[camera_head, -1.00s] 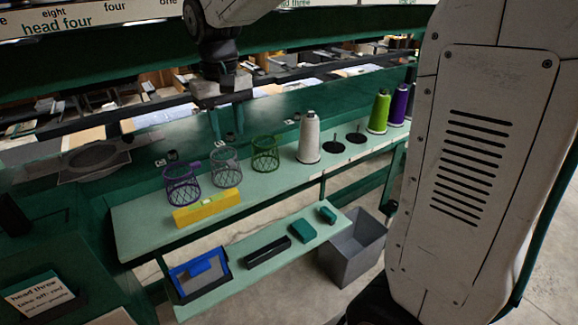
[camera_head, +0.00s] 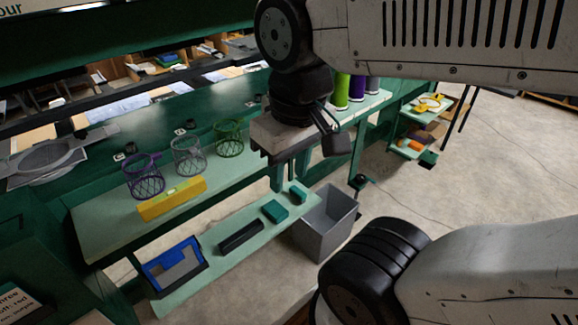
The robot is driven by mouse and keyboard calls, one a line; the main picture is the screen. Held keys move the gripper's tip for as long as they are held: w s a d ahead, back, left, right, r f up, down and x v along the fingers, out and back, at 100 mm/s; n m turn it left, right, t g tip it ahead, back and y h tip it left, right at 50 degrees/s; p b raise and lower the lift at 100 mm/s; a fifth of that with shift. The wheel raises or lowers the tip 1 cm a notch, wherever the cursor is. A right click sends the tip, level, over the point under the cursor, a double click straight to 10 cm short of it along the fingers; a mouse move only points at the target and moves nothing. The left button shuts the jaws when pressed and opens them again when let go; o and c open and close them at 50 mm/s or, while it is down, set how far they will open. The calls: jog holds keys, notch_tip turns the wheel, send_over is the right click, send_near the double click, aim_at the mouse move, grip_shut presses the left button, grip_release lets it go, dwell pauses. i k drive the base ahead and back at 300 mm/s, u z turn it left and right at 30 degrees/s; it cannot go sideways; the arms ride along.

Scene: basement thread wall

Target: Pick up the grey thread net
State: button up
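The grey thread net (camera_head: 189,156) is an open mesh basket with a ring rim. It stands upright on the pale green shelf (camera_head: 105,222), between a purple net (camera_head: 145,177) and a green net (camera_head: 229,138). My gripper (camera_head: 284,176) hangs pointing down to the right of the nets, apart from them. Its dark fingers look spread with nothing between them, though they are hard to make out against the green bench. My gripper and arm hide the white cone spool and part of the shelf.
A yellow level (camera_head: 172,199) lies in front of the nets. The lower shelf holds a blue-framed tray (camera_head: 173,266), a black bar (camera_head: 240,236) and teal boxes (camera_head: 275,210). A grey bin (camera_head: 325,222) stands on the floor. Green and purple spools (camera_head: 340,92) stand at right.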

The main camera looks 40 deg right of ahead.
aim_at(193, 151)
jog(key=z, duration=3.15)
jog(key=k, duration=1.6)
jog(key=u, duration=1.4)
